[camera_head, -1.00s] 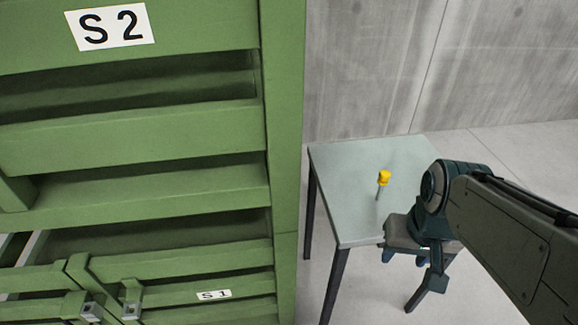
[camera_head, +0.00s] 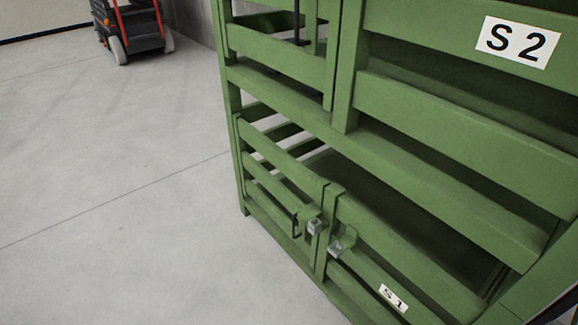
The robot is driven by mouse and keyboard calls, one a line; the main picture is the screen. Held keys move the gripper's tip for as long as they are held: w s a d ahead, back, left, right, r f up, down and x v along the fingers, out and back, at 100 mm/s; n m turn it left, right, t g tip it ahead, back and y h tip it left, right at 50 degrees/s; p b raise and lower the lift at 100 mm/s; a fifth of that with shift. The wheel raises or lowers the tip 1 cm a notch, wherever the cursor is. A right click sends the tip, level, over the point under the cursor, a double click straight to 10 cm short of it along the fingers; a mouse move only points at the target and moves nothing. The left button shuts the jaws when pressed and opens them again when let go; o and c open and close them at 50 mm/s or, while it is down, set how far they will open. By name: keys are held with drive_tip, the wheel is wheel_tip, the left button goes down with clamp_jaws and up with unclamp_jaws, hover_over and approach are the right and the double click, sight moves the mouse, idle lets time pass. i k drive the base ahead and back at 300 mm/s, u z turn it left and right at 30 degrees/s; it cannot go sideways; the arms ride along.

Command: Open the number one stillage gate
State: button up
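The green number one stillage stands at the lower right, marked by a white S1 label (camera_head: 393,298). Its gate has a left leaf (camera_head: 272,180) and a right leaf (camera_head: 385,255) of green slats, which meet near the middle and look closed. A grey metal latch (camera_head: 315,227) sits at the meeting edge, with a dark handle (camera_head: 296,225) hanging just left of it. A matching metal bracket (camera_head: 342,243) is on the right leaf. My gripper is outside the view now, so its state is hidden.
The upper stillage with the S2 label (camera_head: 517,42) is stacked directly above. Open grey concrete floor (camera_head: 110,170) lies to the left and in front. A red and dark wheeled machine (camera_head: 130,30) stands at the far top left, before a wall.

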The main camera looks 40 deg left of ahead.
sight(312, 185)
drive_tip(key=u, duration=2.3)
drive_tip(key=i, duration=1)
drive_tip(key=z, duration=0.25)
